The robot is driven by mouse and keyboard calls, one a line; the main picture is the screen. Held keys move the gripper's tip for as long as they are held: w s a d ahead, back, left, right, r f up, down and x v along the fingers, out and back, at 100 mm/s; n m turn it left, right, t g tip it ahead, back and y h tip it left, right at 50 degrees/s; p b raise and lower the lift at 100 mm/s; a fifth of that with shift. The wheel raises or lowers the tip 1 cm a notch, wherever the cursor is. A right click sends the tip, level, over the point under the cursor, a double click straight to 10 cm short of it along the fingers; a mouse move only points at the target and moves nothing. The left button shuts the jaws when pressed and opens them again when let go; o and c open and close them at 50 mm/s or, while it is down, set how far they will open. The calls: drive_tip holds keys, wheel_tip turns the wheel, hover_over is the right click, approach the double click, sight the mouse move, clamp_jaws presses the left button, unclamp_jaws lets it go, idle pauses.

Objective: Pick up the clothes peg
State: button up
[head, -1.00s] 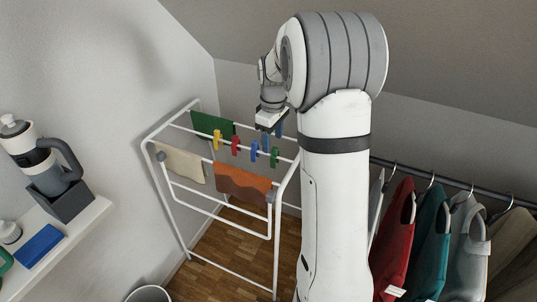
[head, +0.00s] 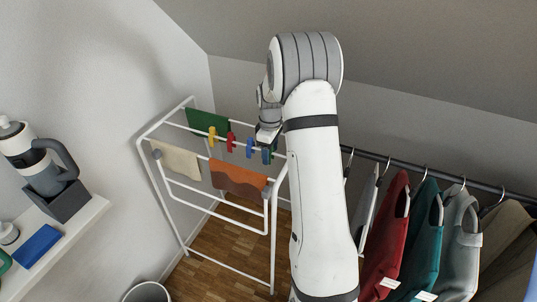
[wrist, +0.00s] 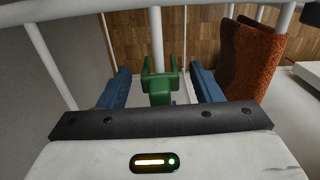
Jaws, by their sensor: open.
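The clothes pegs hang in a row on a bar of the white drying rack (head: 272,235). In the head view they are a yellow peg (head: 211,135), a red peg (head: 230,141), a blue peg (head: 249,147) and a green peg (head: 267,157). My gripper (head: 268,146) is over the green peg, partly covering it. In the wrist view my gripper (wrist: 160,84) is open, its two blue fingers standing left and right of the green peg (wrist: 160,90), with a gap on each side. The green peg sits on a white bar.
A green cloth (head: 207,120), a cream cloth (head: 176,160) and an orange cloth (head: 238,181) hang on the rack. The orange cloth (wrist: 255,62) is close to the right finger in the wrist view. Clothes on hangers (head: 385,240) are at the right. A shelf (head: 85,222) is at the left.

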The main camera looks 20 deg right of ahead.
drive_tip(key=shift+c, duration=0.6)
drive_tip(key=c, duration=0.9)
drive_tip(key=shift+c, duration=0.2)
wheel_tip(320, 180, up, 10)
drive_tip(key=shift+b, duration=0.35)
